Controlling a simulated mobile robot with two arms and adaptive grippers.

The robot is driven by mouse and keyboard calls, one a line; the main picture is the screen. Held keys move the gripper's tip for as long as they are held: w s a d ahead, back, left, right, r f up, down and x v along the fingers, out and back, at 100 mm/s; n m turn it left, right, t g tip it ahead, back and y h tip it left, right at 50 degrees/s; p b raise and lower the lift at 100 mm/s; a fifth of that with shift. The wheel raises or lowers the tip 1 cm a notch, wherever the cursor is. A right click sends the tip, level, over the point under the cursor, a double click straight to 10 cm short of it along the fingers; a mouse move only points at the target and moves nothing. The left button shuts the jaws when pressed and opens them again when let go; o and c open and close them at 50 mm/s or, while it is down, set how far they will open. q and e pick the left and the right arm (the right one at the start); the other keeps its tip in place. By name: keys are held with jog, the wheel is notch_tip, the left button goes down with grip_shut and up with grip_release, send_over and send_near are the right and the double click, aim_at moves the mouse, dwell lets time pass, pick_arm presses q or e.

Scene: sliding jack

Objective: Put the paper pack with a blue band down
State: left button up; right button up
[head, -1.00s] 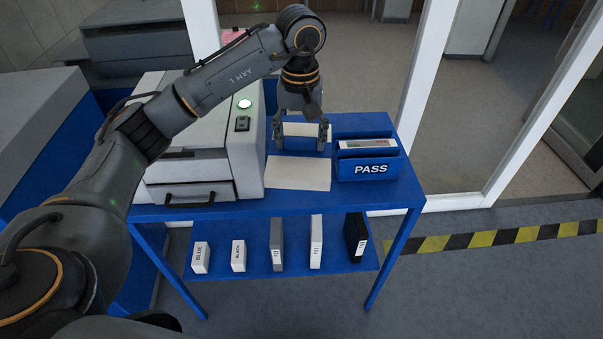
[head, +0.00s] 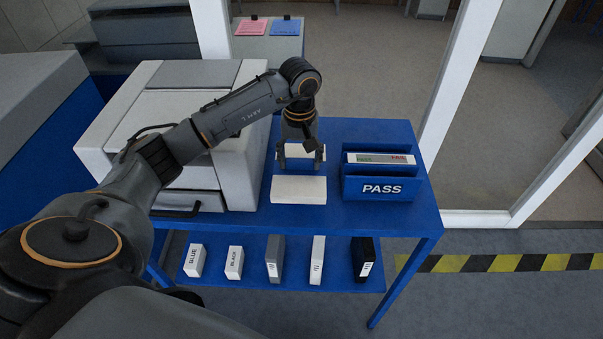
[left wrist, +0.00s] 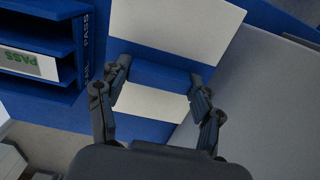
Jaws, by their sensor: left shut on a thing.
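The paper pack is white with a blue band across its middle. In the head view its near white part (head: 299,190) lies over the blue table top, between the printer and the PASS tray. In the left wrist view a large white end (left wrist: 178,28) and a smaller white part show on either side of the band (left wrist: 160,76). My left gripper (head: 302,160) points down and is shut on the pack at the band; its fingers also show in the left wrist view (left wrist: 160,82). I cannot tell whether the pack touches the table. My right gripper is not in view.
A grey-white printer (head: 170,125) stands close on the left. The blue PASS tray (head: 384,188) with a labelled pack (head: 378,158) stands on the right. Several small boxes stand on the lower shelf (head: 340,282). Bare table top shows in front of the pack.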

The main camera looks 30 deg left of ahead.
aim_at(300, 168)
pick_arm(q)
jog(key=shift+f, duration=0.75)
notch_tip(300, 168, down, 4)
jog(key=shift+r+p, duration=0.1)
jog(key=shift+p, duration=0.85)
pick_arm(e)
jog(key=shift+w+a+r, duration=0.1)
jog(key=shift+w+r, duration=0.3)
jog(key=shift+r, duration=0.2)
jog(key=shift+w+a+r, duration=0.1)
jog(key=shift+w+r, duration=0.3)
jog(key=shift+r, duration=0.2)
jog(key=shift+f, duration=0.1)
pick_arm(q)
jog(key=shift+f+b, duration=0.2)
jog(key=shift+b, duration=0.15)
jog(key=o, duration=1.5)
jog(key=shift+c, duration=0.2)
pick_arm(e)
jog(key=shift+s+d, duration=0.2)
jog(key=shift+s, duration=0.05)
pick_arm(q)
jog(key=shift+r, duration=0.15)
